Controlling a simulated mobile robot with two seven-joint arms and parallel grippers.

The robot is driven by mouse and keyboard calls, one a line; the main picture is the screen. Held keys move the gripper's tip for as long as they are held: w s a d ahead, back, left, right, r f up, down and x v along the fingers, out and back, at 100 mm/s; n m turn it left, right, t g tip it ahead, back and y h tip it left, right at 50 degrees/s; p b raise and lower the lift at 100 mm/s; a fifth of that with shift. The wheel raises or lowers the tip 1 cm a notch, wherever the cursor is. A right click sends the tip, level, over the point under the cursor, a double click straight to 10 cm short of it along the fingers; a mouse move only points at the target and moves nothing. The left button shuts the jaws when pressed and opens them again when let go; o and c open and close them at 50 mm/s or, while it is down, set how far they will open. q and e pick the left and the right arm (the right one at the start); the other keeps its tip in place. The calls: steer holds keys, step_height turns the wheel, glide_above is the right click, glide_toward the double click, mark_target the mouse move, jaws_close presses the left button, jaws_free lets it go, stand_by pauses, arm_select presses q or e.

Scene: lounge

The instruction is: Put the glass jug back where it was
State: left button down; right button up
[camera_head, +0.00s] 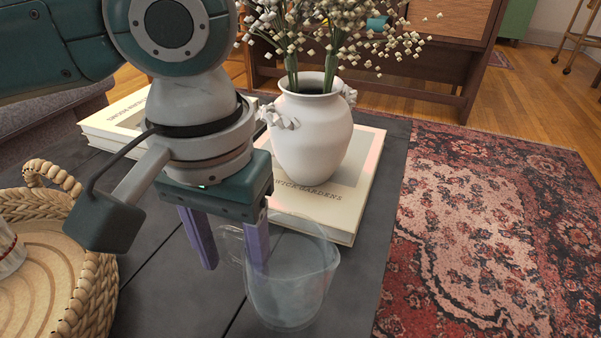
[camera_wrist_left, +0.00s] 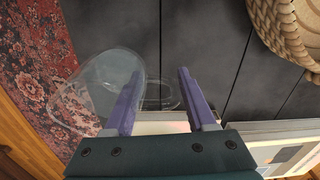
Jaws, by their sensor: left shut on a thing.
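The clear glass jug (camera_head: 298,285) is upright over the front right part of the dark table, right of my left gripper (camera_head: 232,262). In the left wrist view the jug (camera_wrist_left: 92,92) is at the left, with its handle (camera_wrist_left: 158,92) between the purple fingers of my left gripper (camera_wrist_left: 158,80). The gripper points down and is shut on the jug, with one finger overlapping the jug's side. I cannot tell whether the jug's base touches the table. My right gripper is not in view.
A white vase (camera_head: 311,135) with dried flowers stands on a book (camera_head: 335,215) just behind the jug. A woven basket tray (camera_head: 88,290) is at the left. The dark table (camera_head: 180,310) is bare between tray and jug. Its right edge borders a red rug (camera_head: 480,235).

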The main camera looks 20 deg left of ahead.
arm_select(q)
step_height(320, 180, down, 5)
steer(key=b, duration=0.3)
steer(key=shift+r, duration=0.2)
steer(key=shift+r, duration=0.1)
steer(key=shift+w, duration=0.1)
steer(key=shift+c, duration=1.1)
jaws_free()
steer(key=shift+f, duration=0.2)
